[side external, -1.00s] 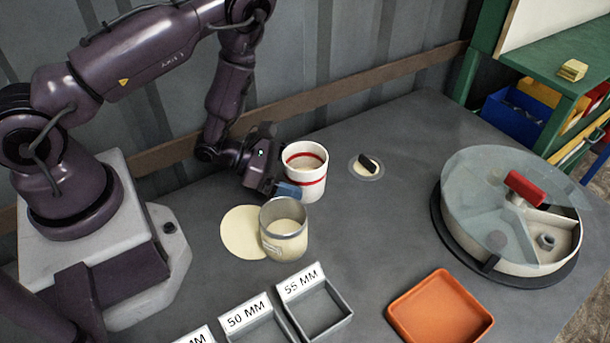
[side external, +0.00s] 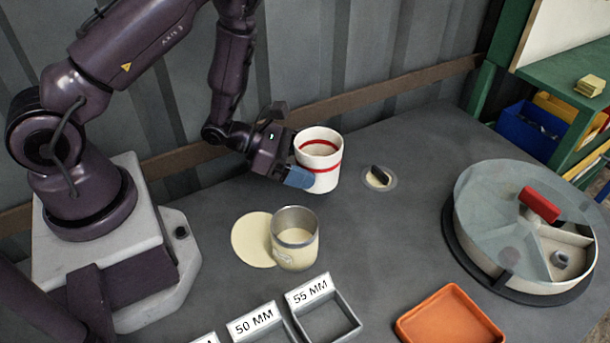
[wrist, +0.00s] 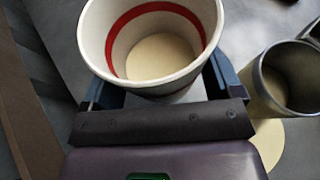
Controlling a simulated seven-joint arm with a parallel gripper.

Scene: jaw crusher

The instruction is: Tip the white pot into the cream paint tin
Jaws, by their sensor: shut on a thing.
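The white pot (side external: 319,160) with red bands is upright in my gripper (side external: 308,178), whose blue fingers are shut on its sides. It appears lifted a little above the table. In the wrist view the pot (wrist: 150,45) shows a pale cream layer on its inside bottom. The cream paint tin (side external: 295,248) stands open and upright on the table, in front of the pot and slightly left. Its metal rim and cream inside also show in the wrist view, where the tin (wrist: 262,88) is right of the pot.
A cream disc (side external: 252,240) lies beside the tin. A small lid with a dark knob (side external: 378,178) lies right of the pot. Labelled grey trays (side external: 328,312) and an orange tray (side external: 450,318) are in front. A round divided container (side external: 525,225) stands at the right.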

